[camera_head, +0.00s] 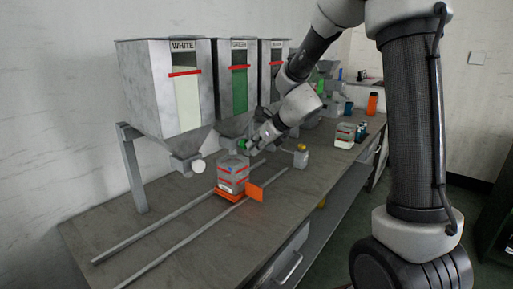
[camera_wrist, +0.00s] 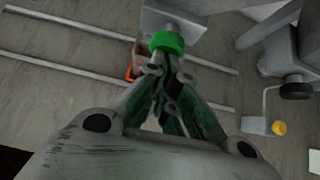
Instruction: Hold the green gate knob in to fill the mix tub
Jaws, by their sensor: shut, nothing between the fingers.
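The green gate knob (camera_head: 241,144) sits at the outlet under the hopper labelled GREEN (camera_head: 239,80). In the wrist view the knob (camera_wrist: 167,42) is just beyond my shut, empty fingertips (camera_wrist: 166,70). The fingertips seem at or very near its face; I cannot tell whether they touch. In the head view my gripper (camera_head: 254,142) is right of the knob, pointing at it. The mix tub (camera_head: 233,174), a clear box with red and blue lines, stands on an orange carriage (camera_head: 229,195) near that outlet. Its fill is hard to tell. In the wrist view the carriage is mostly hidden.
Two rails (camera_head: 180,227) run along the bench. The WHITE hopper (camera_head: 170,90) with a white knob (camera_head: 198,166) is left; a third hopper (camera_head: 270,70) with a dark knob (camera_wrist: 297,88) is right. A small yellow-topped container (camera_head: 301,156) stands nearby.

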